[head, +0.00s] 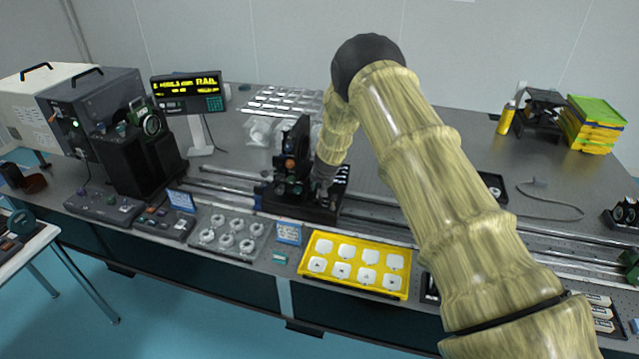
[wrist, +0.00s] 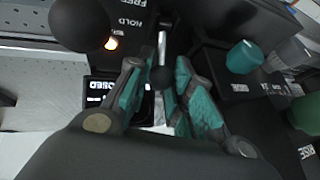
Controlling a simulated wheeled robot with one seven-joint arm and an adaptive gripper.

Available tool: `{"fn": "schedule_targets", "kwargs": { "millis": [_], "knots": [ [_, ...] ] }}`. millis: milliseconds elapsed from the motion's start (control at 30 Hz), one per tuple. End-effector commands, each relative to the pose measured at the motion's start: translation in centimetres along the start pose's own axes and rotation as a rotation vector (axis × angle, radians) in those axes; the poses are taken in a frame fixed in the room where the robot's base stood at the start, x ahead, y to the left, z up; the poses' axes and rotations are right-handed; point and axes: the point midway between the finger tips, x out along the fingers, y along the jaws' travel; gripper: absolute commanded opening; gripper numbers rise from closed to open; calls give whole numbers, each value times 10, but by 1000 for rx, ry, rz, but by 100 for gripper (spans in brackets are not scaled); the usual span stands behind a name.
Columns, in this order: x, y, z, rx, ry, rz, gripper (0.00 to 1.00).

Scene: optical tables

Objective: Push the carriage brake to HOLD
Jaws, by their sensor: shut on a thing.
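The carriage (head: 290,168) is a black upright assembly on the rails, near the middle of the head view. In the wrist view the brake lever (wrist: 162,46) is a thin metal rod with a black ball knob (wrist: 160,78). The FREE and HOLD labels (wrist: 131,22) are beside the rod on its left, with a lit orange lamp just below HOLD. My gripper (wrist: 160,92) has teal pads on either side of the knob and is shut on it. In the head view my gripper (head: 324,178) is low at the carriage's right side, and the lever is hidden there.
A large dark ball knob (wrist: 80,22) is left of the lever in the wrist view; a teal knob (wrist: 243,57) is to the right. A yellow tray (head: 308,258) with white pieces lies in front of the carriage. The rails (head: 225,172) run along the table.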

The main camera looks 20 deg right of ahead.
Motion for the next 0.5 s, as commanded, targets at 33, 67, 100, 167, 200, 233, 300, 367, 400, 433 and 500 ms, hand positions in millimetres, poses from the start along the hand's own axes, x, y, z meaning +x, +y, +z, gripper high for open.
{"fn": "schedule_targets", "kwargs": {
  "millis": [33,67,100,167,200,233,300,367,400,433,500],
  "knots": [
    [0,0,0,0,0,0,0],
    [0,0,0,0,-1,0,0],
    [0,0,0,0,-1,0,0],
    [0,0,0,0,-1,0,0],
    [0,0,0,0,-1,0,0],
    [0,0,0,0,0,0,0],
    [0,0,0,0,0,0,0],
    [0,0,0,0,0,0,28],
    [0,0,0,0,0,0,35],
    [0,0,0,0,0,0,40],
    [0,0,0,0,0,0,45]
  ]
}}
